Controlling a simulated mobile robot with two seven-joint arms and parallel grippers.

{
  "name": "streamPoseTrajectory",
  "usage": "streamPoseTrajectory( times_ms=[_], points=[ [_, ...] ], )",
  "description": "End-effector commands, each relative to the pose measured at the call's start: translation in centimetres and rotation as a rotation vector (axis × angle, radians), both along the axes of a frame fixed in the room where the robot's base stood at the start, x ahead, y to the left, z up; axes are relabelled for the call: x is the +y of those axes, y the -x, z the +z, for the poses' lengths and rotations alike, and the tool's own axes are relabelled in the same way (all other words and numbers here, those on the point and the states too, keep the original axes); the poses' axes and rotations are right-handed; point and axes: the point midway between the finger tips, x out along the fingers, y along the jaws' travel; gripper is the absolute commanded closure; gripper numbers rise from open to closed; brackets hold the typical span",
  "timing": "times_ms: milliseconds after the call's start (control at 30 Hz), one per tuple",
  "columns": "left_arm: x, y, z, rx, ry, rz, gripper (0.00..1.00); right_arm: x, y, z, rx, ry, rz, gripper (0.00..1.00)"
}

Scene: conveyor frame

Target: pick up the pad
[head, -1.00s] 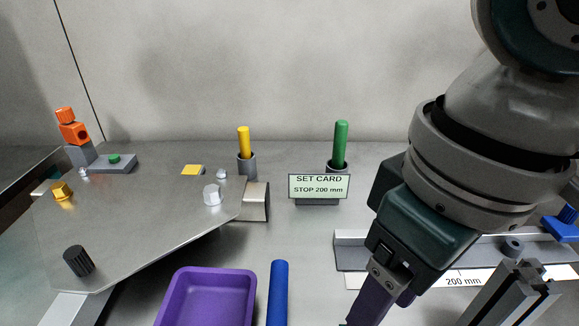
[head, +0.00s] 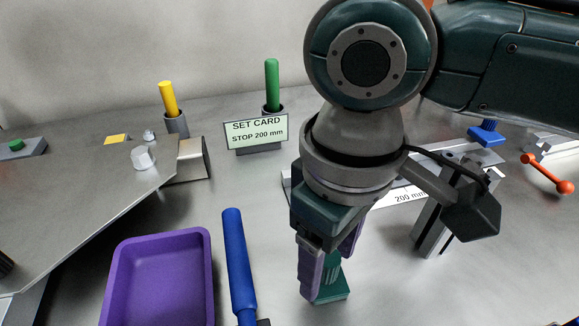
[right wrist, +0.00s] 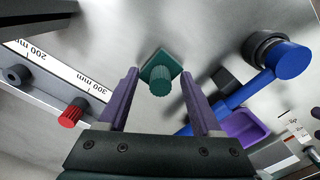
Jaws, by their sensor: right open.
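The pad (head: 334,287) appears to be the teal piece with a square base and a ribbed upright knob, standing on the grey table. It also shows in the right wrist view (right wrist: 160,79), between the finger ends. My right gripper (head: 329,270) is open, with its purple fingers pointing down at the pad. In the right wrist view the fingers (right wrist: 159,73) lie on either side of the knob with gaps; I cannot tell how far down they reach. In the head view the fingers partly hide the knob. My left gripper is not in view.
A blue-handled tool (head: 238,262) and a purple tray (head: 205,265) lie left of the pad. The set card (head: 256,133) stands behind. A ruled rail (right wrist: 50,86) with a red knob (right wrist: 72,113) and a grey slotted post (head: 432,222) are near my right arm.

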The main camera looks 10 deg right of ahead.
Motion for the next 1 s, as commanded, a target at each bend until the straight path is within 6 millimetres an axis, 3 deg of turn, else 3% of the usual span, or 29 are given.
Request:
streamPoseTrajectory(
  times_ms=[200,767,1000],
  points=[
    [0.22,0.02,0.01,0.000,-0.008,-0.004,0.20,0.03,-0.01,-0.03,0.000,-0.001,0.001,0.35],
    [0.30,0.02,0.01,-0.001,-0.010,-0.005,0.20,0.03,-0.01,-0.01,0.000,-0.001,0.000,0.98],
    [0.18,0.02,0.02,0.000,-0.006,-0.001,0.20,0.02,-0.01,0.00,0.000,-0.001,0.000,1.00]
  ],
)
